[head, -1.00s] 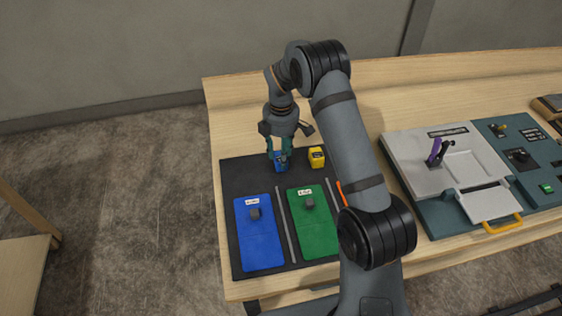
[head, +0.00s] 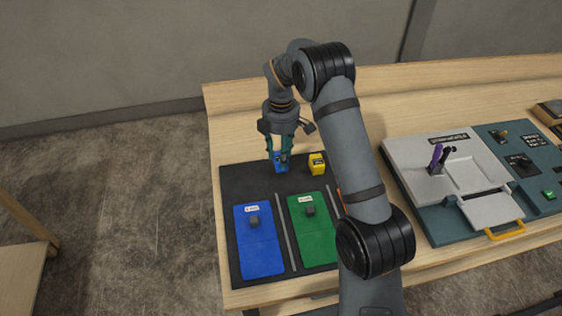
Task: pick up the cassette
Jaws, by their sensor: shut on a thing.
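The only thing that looks like a cassette in hand is a small blue block (head: 281,167) at the back of the black mat (head: 236,180) in the head view. My gripper (head: 281,157) points down over it with its fingers shut on its upper part. The fingers hide part of the block. Whether its underside touches the mat is too small to tell. A yellow block (head: 317,164) stands just right of my gripper, apart from it.
A blue panel (head: 259,255) and a green panel (head: 311,235), each with a dark knob, lie on the mat in front. My forearm hides the mat's right part. A grey console (head: 420,155) with purple and black upright pieces stands at right on the wooden table (head: 240,130).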

